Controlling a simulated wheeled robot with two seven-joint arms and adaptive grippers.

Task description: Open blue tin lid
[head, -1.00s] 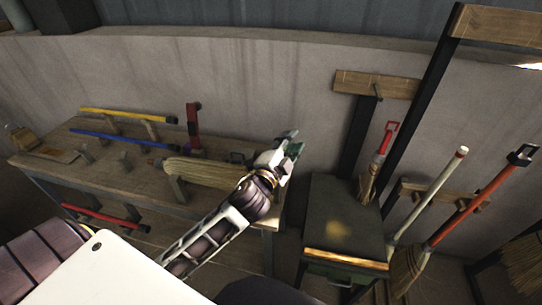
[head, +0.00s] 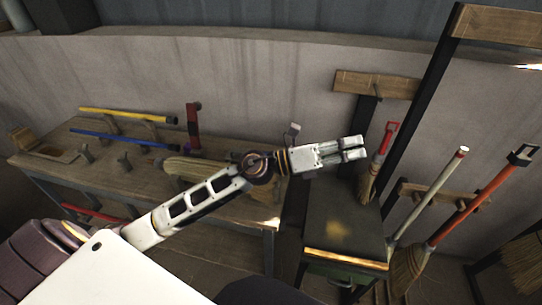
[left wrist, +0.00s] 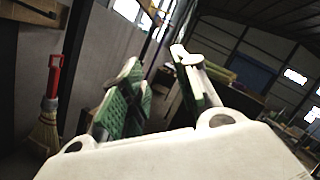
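I cannot make out a blue tin or its lid in either view. My left gripper (head: 360,149) is stretched out above the dark cabinet top, in front of the wall. In the left wrist view its green-padded fingers (left wrist: 158,75) stand apart with nothing between them. A small hand brush with a red handle (head: 384,140) is just beyond the fingertips in the head view. It also shows at the left of the left wrist view (left wrist: 50,100). My right gripper is in neither view.
A wooden workbench (head: 60,165) at the left holds yellow and blue handles, a broom head and small blocks. The dark cabinet (head: 325,215) has a wooden front edge and a mostly bare top. Long-handled brooms (head: 432,190) lean at the right.

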